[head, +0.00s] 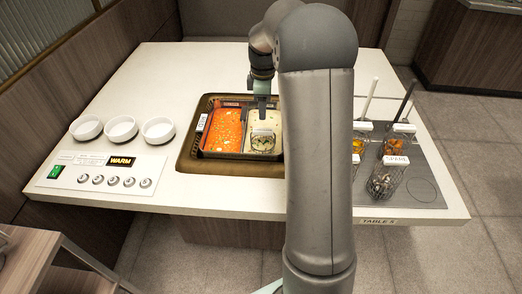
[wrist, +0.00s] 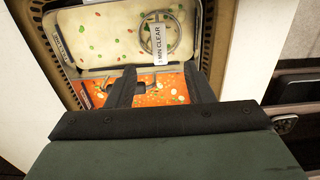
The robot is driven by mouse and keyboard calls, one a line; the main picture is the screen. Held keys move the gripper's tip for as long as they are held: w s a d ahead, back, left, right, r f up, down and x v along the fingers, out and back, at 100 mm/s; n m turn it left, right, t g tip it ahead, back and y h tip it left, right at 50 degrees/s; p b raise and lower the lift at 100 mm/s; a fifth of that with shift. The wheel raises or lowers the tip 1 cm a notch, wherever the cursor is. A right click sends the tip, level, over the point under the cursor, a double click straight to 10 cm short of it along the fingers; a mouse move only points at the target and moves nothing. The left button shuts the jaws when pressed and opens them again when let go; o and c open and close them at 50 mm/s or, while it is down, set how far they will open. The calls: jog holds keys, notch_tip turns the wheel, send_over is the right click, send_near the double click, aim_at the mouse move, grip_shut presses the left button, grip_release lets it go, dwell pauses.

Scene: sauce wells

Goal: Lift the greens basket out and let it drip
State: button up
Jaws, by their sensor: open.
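A wire basket (head: 263,145) sits in the pale broth on the right side of the divided pot, with a white tag at its top. In the wrist view the round wire rim (wrist: 172,48) and a white tag (wrist: 157,42) ending in "MIN CLEAR" show. What the basket holds is not clear, so I cannot tell if it is greens. My gripper (head: 262,113) points down just above the basket in the head view, open and empty. In the wrist view the spread fingers of my gripper (wrist: 160,72) are apart from the rim.
Red broth (head: 222,127) with green bits fills the pot's left side. Several baskets, some with tall handles, stand on the dark plate (head: 425,168) at right. Three white bowls (head: 121,129) and a control panel (head: 108,171) are at left. The rear tabletop is clear.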

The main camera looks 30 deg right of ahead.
aim_at(263, 130)
notch_tip(263, 130, down, 11)
jog(key=shift+f, duration=0.2)
grip_shut()
dwell(0.3)
